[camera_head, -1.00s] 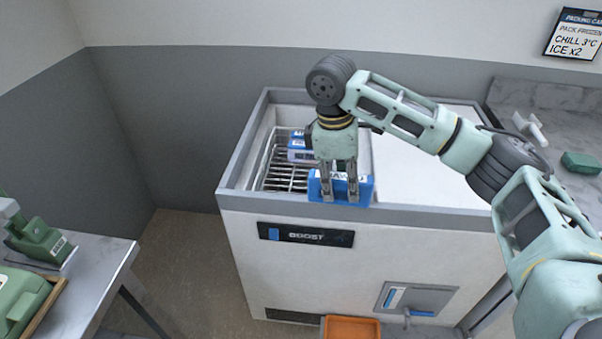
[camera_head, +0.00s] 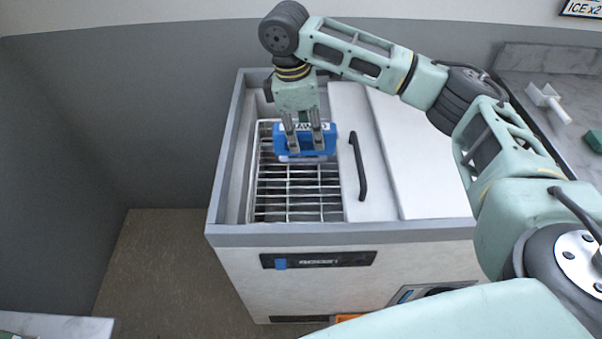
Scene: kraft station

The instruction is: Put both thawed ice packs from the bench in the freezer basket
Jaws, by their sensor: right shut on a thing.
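My right gripper (camera_head: 305,146) points down over the open left part of the chest freezer (camera_head: 224,180). It is shut on a blue ice pack (camera_head: 325,137) with a white label along its top edge. The held pack is at the far part of the wire freezer basket (camera_head: 298,200); I cannot tell whether it touches the wires. The near part of the basket is empty. A thin pale edge shows just below the held pack; whether it belongs to a second pack is unclear. My left gripper is out of view.
A white sliding lid with a black handle (camera_head: 358,166) covers the freezer's right side. A marble bench (camera_head: 525,70) at right bears a white tool (camera_head: 548,101) and a green block (camera_head: 594,140). A table corner (camera_head: 60,324) shows at lower left.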

